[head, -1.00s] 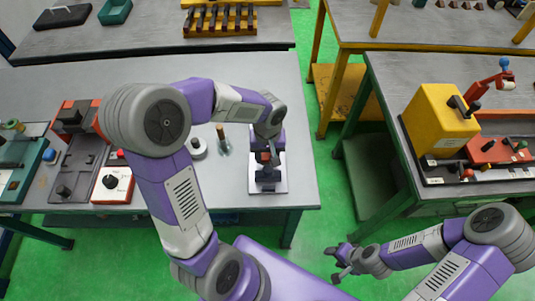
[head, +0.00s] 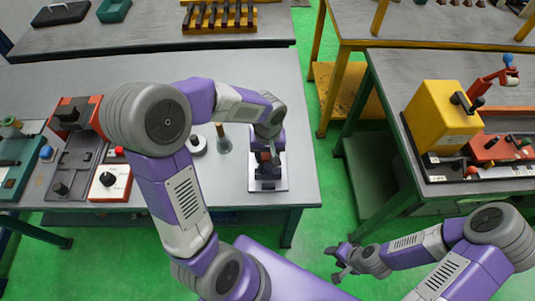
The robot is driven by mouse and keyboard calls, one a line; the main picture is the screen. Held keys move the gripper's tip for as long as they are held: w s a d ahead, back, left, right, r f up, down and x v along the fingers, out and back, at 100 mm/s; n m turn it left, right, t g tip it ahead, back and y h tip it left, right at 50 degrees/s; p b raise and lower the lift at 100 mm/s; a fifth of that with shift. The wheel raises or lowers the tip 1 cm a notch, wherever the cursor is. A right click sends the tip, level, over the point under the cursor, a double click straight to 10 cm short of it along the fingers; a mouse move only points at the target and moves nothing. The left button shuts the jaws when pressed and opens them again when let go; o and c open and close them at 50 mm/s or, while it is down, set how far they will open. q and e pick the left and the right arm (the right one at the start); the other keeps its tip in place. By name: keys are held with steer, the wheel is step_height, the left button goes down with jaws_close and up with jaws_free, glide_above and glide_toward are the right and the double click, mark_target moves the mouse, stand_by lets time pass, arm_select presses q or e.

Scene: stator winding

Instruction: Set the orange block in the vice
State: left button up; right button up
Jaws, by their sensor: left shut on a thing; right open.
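My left gripper (head: 266,154) points down over the vice (head: 268,172), near the right front of the grey table. It is shut on the orange block (head: 265,157), a small reddish-orange patch between the fingers. The vice is dark and stands on a light base plate. The block is at the vice's jaws; my gripper partly hides it, and I cannot tell whether it rests in them. My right gripper (head: 343,261) is open and empty, low over the green floor, far from the vice.
On the grey table (head: 240,80) stand a white round part (head: 197,146), a brown-topped peg (head: 222,140) and a white box with a black knob (head: 110,183). A red-and-grey machine (head: 77,150) is at left. A yellow machine (head: 440,115) stands on the right bench.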

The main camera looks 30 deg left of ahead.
mark_target(267, 156)
arm_select(q)
steer(key=shift+f+b, duration=0.3)
steer(key=shift+f, duration=0.1)
stand_by(0.3)
steer(key=o, duration=1.4)
steer(key=shift+r, duration=0.15)
steer(key=shift+r+p, duration=2.7)
steer(key=shift+r, duration=0.65)
